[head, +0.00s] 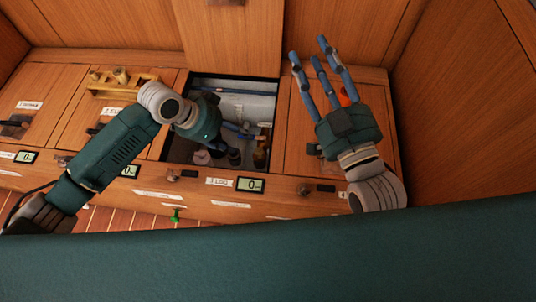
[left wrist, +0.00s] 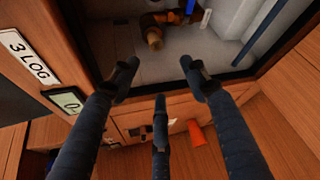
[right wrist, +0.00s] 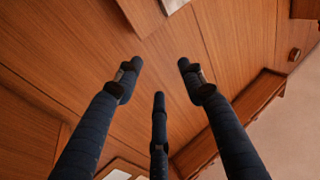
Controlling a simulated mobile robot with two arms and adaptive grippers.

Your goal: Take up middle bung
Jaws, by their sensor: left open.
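I cannot tell for certain which thing is the middle bung. A brown, stubby, cork-like piece (left wrist: 153,36) lies on the pale floor of the open compartment in the left wrist view. My left gripper (left wrist: 160,76) is open and empty, its fingers spread below that piece in the picture and apart from it. In the head view, my left gripper (head: 228,150) reaches down into the open compartment (head: 245,85) and hides part of its contents. My right gripper (head: 318,72) is open and empty, raised over the right-hand lid.
A label reading 3 LOG (head: 218,181) and a small display (head: 250,185) sit on the compartment's front. A blue rod (head: 240,91) lies inside. An orange cone (left wrist: 197,133) stands right of the compartment. A yellow rack (head: 122,85) stands on the left lids. Wooden walls enclose the bench.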

